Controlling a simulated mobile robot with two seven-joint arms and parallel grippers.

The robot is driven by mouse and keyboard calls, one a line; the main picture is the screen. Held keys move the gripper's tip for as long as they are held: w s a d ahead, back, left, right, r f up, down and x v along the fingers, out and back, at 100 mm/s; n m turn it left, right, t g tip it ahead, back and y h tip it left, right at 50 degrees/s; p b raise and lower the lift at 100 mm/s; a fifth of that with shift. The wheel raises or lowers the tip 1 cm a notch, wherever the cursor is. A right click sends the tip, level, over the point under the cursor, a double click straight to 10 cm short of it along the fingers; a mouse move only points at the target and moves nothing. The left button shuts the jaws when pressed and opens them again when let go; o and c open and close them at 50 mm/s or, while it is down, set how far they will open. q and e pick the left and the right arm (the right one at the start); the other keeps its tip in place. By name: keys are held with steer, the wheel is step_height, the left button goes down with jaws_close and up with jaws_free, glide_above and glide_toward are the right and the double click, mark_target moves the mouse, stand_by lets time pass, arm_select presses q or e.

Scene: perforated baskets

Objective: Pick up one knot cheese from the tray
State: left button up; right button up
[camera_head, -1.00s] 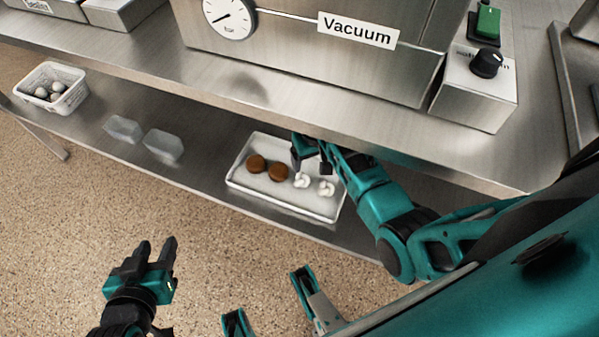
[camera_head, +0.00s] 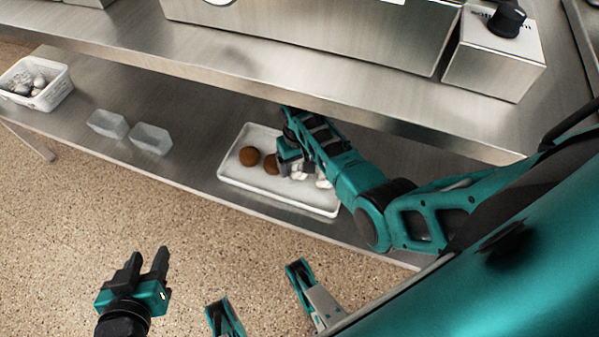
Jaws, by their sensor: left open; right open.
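A white tray (camera_head: 237,177) lies on the lower steel shelf. In it are two brown round pieces, one at the left (camera_head: 250,156) and one partly hidden (camera_head: 271,164), and white knot cheeses (camera_head: 298,175) at the right, largely covered by my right arm. My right gripper (camera_head: 286,170) is low over the tray, between the brown pieces and the knot cheeses. It is open, its fingertips are partly hidden, and I cannot tell whether it touches a cheese. My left gripper (camera_head: 146,262) is open and empty over the floor at the lower left.
The upper steel shelf (camera_head: 250,85) overhangs the tray's back, close above my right arm. Two clear containers (camera_head: 108,124) (camera_head: 151,138) and a white perforated basket (camera_head: 58,88) with pale balls stand left on the lower shelf. A control box with a black knob (camera_head: 507,20) stands above.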

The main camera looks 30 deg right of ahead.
mark_target(300, 169)
step_height(300, 169, down, 3)
steer(key=shift+d+b, duration=0.1)
steer(key=shift+b, duration=0.5)
steer(key=c, duration=1.1)
steer(key=shift+r, duration=0.1)
